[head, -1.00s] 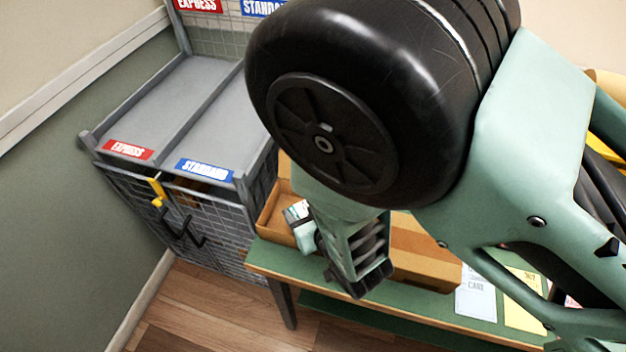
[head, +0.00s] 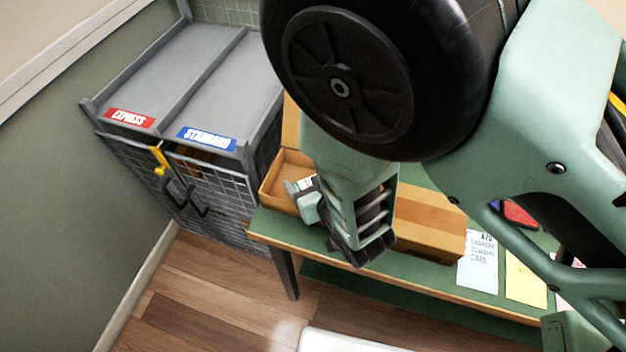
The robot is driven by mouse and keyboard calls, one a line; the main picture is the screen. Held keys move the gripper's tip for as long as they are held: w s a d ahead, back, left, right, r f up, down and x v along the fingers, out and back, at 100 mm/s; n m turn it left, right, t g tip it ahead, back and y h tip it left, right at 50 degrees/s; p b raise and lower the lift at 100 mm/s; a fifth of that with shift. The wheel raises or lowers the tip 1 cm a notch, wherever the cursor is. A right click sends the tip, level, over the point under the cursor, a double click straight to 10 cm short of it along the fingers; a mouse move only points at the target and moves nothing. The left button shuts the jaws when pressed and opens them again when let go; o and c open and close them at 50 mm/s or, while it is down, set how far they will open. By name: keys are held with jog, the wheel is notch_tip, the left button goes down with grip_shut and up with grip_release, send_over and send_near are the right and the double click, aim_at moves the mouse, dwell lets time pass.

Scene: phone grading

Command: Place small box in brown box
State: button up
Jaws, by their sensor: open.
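An open brown box (head: 273,198) stands on the green table, just behind and left of my gripper. My gripper (head: 325,225) hangs over its front edge, with the jaws open. A small whitish piece (head: 306,183) shows beside the left finger, over the inside of the brown box. It may be the small box, but it is mostly hidden and I cannot tell whether it touches the gripper or rests in the box. My arm covers the middle of the brown box area.
Brown cardboard (head: 430,225) shows right of my gripper; whether it joins the open box is hidden. A grey rack (head: 190,75) with EXPRESS and STANDARD labels stands left. A white card (head: 478,262) and yellow card (head: 525,282) lie right. A white surface (head: 345,342) shows at the bottom.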

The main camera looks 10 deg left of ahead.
jog(key=shift+r+p, duration=0.35)
jog(key=shift+p, duration=0.2)
jog(key=shift+m+g+h, duration=0.4)
jog(key=shift+g+h, duration=0.2)
jog(key=v, duration=0.6)
jog(key=d+b+v, duration=0.1)
jog(key=v, duration=0.5)
jog(key=shift+w+f, duration=0.15)
jog(key=s+d+r+g+h, duration=0.3)
jog(key=d+r+g, duration=0.1)
jog(key=d+r, duration=0.4)
jog(key=s+d+r+g+h, duration=0.3)
jog(key=d+r+g, duration=0.1)
jog(key=d+r, duration=0.3)
jog(key=shift+d+r+n, duration=0.3)
jog(key=shift+d+r, duration=0.1)
jog(key=shift+d, duration=0.5)
